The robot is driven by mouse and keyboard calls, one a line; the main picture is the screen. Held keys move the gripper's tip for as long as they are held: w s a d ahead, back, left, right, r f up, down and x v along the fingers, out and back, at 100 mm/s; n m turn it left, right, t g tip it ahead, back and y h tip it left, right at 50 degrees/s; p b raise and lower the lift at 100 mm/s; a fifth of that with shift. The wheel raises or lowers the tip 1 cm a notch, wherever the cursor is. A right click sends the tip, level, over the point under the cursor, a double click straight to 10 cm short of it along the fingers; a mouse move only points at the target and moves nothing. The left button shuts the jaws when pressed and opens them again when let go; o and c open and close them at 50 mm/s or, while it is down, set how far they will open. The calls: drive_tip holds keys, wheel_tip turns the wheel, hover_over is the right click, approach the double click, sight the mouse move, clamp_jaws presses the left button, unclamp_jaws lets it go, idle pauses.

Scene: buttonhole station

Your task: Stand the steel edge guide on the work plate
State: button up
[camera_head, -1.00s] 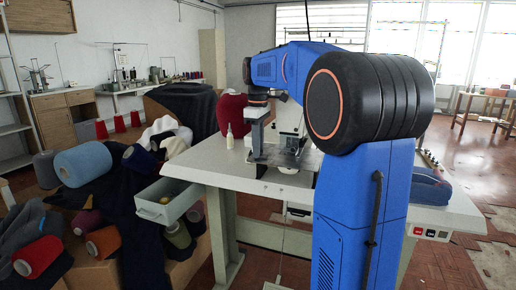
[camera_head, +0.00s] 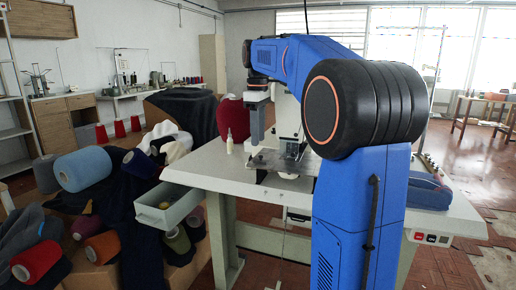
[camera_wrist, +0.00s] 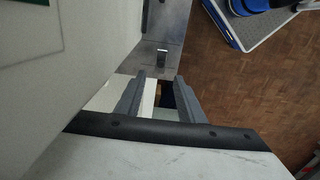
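My gripper (camera_head: 257,142) points down above the left part of the sewing table's steel work plate (camera_head: 283,161). In the wrist view my gripper's two grey fingers (camera_wrist: 160,92) are apart, with nothing seen held between them. Beyond the fingertips lies the grey metal work plate (camera_wrist: 172,25). On it, near the plate's edge, is a small steel piece (camera_wrist: 162,57) with a bright top and a dark face, which looks like the edge guide. It is clear of both fingers and appears upright. The guide is too small to make out in the head view.
A small white bottle (camera_head: 229,142) stands left of my gripper on the white table (camera_head: 205,172). A grey-green open drawer (camera_head: 168,207) juts out at the table's left. The machine's pale body (camera_wrist: 70,55) fills the wrist view's upper left. Yarn cones and cloth crowd the left.

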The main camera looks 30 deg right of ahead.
drive_tip(key=shift+r, duration=2.75)
drive_tip(key=s+a+f+m+t, duration=0.1)
drive_tip(key=s+a+f+m, duration=0.1)
drive_tip(key=s+a+f, duration=0.45)
drive_tip(key=s+a+f+m+t, duration=0.15)
drive_tip(key=s+a+f, duration=0.25)
drive_tip(key=s, duration=0.6)
drive_tip(key=s+a+f+m+t, duration=0.1)
drive_tip(key=s+a+f+m, duration=0.1)
drive_tip(key=s+f, duration=0.5)
drive_tip(key=s+a+f+m+t, duration=0.1)
drive_tip(key=s+a+f+m, duration=0.1)
drive_tip(key=s+f, duration=0.5)
wheel_tip(320, 180, down, 5)
drive_tip(key=shift+s+a+r, duration=0.2)
drive_tip(key=shift+s+a, duration=0.1)
drive_tip(key=shift+a, duration=0.45)
